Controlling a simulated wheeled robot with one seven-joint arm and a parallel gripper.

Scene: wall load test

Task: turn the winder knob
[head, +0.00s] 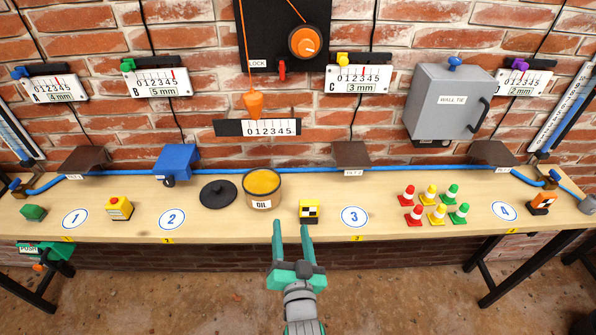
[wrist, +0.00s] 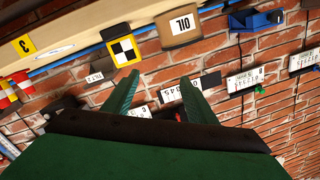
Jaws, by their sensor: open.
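The winder knob (head: 304,41) is a round orange dial on a black panel (head: 268,22) high on the brick wall, in the head view. A LOCK label and a red lever (head: 282,70) are at the panel's lower edge. An orange cord runs down from the panel to an orange plumb bob (head: 253,104) above a number scale (head: 258,128). My gripper (head: 291,226) is open and empty, in front of the bench and well below the knob. In the wrist view its fingers (wrist: 160,92) point toward the wall and bench; I cannot make out the knob there.
On the bench (head: 390,222) near my gripper stand an oil tin (head: 262,200), a black lid (head: 218,195) and a checkered yellow block (head: 309,212). Small cones (head: 437,203) stand to the right. A grey wall box (head: 447,103) protrudes at upper right. A blue hose runs along the bench's back.

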